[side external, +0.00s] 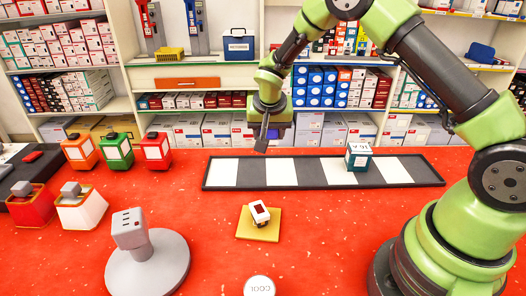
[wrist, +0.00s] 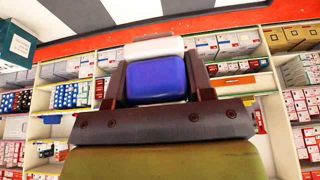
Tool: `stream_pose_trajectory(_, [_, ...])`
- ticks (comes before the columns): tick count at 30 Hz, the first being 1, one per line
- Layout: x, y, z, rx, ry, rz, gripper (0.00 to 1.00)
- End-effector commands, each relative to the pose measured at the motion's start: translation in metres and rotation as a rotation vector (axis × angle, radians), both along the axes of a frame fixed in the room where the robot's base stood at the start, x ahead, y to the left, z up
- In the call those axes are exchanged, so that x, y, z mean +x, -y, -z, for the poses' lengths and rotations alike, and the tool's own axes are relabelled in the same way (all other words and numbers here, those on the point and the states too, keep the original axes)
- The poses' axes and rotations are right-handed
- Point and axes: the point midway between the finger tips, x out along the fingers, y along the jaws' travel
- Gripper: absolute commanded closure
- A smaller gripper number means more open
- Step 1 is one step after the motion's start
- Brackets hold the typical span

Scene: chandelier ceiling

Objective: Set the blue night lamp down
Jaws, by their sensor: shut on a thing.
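The blue night lamp (wrist: 157,80) is between the two dark fingers of my gripper (wrist: 153,84) in the wrist view, with a pale white part (wrist: 153,48) beyond its blue body. In the side external view my gripper (side external: 263,138) points down, above the red surface near the back edge of the black-and-white strip (side external: 325,172). Only a small blue patch of the lamp (side external: 275,134) shows there, mostly hidden by the gripper. My gripper is shut on the lamp. The lamp looks raised, but its exact height is hard to tell.
Orange (side external: 80,151), green (side external: 116,151) and red (side external: 156,151) lanterns stand at left. A teal box (side external: 357,157) stands on the strip's right part. A yellow pad (side external: 259,229) and grey round base (side external: 147,270) are in front. The strip's left squares are bare.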

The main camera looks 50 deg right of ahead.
Motion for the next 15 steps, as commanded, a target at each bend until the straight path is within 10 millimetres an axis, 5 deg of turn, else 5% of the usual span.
stream_pose_trajectory(15, [0.073, -0.069, -0.013, -0.002, 0.0, -0.325, 0.75])
